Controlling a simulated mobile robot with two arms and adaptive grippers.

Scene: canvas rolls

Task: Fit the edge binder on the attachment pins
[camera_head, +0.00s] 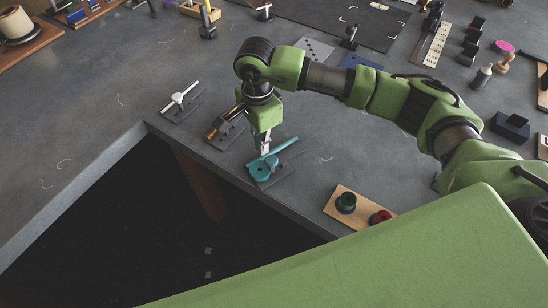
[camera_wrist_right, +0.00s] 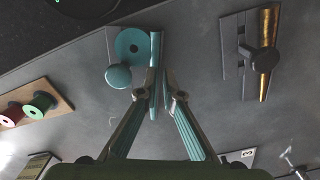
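A teal attachment (camera_head: 264,168) with a holed disc, a round knob and a long bar lies on a small grey plate near the table's inner edge. It also shows in the right wrist view (camera_wrist_right: 130,44). My right gripper (camera_head: 265,150) points down at its bar. In the wrist view the fingertips (camera_wrist_right: 160,80) stand close on both sides of the bar; whether they press on it is unclear. A brass cone-shaped attachment (camera_head: 222,125) with a dark knob sits on its own plate beside it, also in the wrist view (camera_wrist_right: 267,42). I cannot tell which is the edge binder, nor identify the attachment pins. My left gripper is out of view.
A white-topped attachment (camera_head: 180,98) lies on another plate farther left. A wooden board with green and red spools (camera_head: 346,202) stands near the front edge. A dark cutting mat (camera_head: 330,18) and several tools lie at the back. The left tabletop is largely clear.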

